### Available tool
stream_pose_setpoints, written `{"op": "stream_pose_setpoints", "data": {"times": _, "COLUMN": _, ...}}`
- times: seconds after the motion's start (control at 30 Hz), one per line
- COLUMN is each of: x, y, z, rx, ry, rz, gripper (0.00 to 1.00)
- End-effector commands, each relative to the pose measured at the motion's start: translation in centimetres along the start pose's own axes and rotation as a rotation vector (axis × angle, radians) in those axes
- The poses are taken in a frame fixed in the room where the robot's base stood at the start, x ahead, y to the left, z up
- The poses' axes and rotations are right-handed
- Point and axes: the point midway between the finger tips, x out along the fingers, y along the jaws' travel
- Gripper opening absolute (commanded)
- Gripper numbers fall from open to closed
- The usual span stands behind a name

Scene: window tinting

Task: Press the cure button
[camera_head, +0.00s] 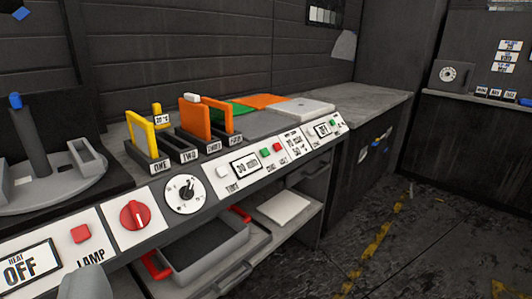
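A sloped white control panel runs along the front of the bench. A green button (266,153) and a red button (278,147) sit side by side on it, right of a small display (245,163) and a white button (222,172). The lettering under them is too small to read surely, so I cannot tell which is the cure button. Another small green button (333,122) sits at the panel's far right end.
Yellow and orange plates stand in slots (150,163). A grey tray (207,250) with red handles lies below. Floor at right is clear.

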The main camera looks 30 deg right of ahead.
Motion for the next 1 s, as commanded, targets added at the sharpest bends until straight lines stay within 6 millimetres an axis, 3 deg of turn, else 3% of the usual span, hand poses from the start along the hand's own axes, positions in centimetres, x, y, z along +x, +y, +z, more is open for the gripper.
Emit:
{"op": "stream_pose_setpoints", "data": {"times": 0.1, "x": 0.0, "y": 0.0, "z": 0.0, "rx": 0.0, "ry": 0.0, "rz": 0.0, "gripper": 0.0}}
{"op": "stream_pose_setpoints", "data": {"times": 1.0, "x": 0.0, "y": 0.0, "z": 0.0, "rx": 0.0, "ry": 0.0, "rz": 0.0, "gripper": 0.0}}
